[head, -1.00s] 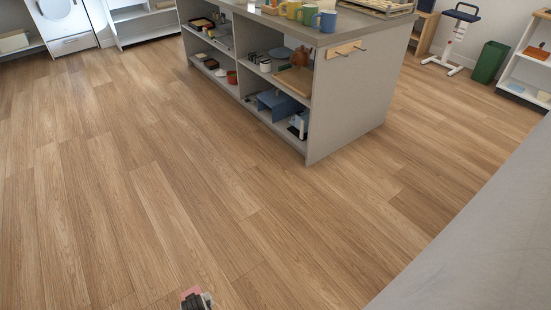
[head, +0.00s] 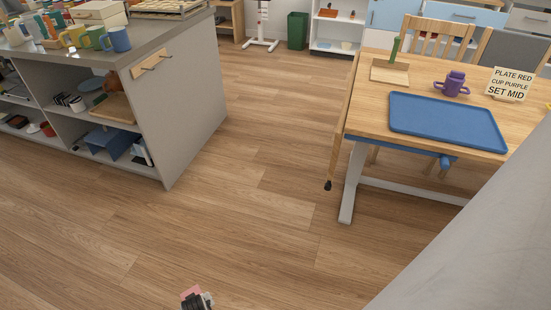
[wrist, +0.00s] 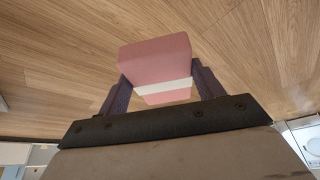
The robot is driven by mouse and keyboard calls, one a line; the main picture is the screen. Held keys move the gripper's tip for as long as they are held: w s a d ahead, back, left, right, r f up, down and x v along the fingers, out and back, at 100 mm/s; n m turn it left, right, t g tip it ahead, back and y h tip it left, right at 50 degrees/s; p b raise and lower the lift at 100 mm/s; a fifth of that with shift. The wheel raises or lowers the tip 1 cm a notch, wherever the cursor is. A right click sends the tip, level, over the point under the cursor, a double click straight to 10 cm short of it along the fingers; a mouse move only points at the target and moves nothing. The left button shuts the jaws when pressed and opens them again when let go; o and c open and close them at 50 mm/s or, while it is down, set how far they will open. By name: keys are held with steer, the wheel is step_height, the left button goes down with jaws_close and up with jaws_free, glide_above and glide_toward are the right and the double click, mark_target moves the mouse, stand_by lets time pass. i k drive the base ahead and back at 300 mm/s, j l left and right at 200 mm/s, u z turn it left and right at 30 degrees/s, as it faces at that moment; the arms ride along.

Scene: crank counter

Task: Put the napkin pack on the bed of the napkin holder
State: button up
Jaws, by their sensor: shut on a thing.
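The napkin pack (wrist: 155,60) is a pink block with a white band, held between the two fingers of my gripper (wrist: 152,90) in the wrist view. In the head view only a pink corner of the pack (head: 188,293) and the dark end of my gripper (head: 199,301) show at the bottom edge, above the floor. A wooden stand with a flat base and a green upright post (head: 390,70) is on the far left part of the wooden table; it looks like the napkin holder. Its bed appears empty. My gripper is well short of the table.
The wooden table (head: 365,112) holds a blue tray (head: 447,121), a purple cup (head: 452,84) and a lettered sign (head: 508,84). A grey counter (head: 185,98) with mugs and shelves stands left. Chairs stand behind the table. The wood floor between counter and table is clear.

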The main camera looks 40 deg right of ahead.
mark_target(390, 75)
steer(key=z, duration=1.15)
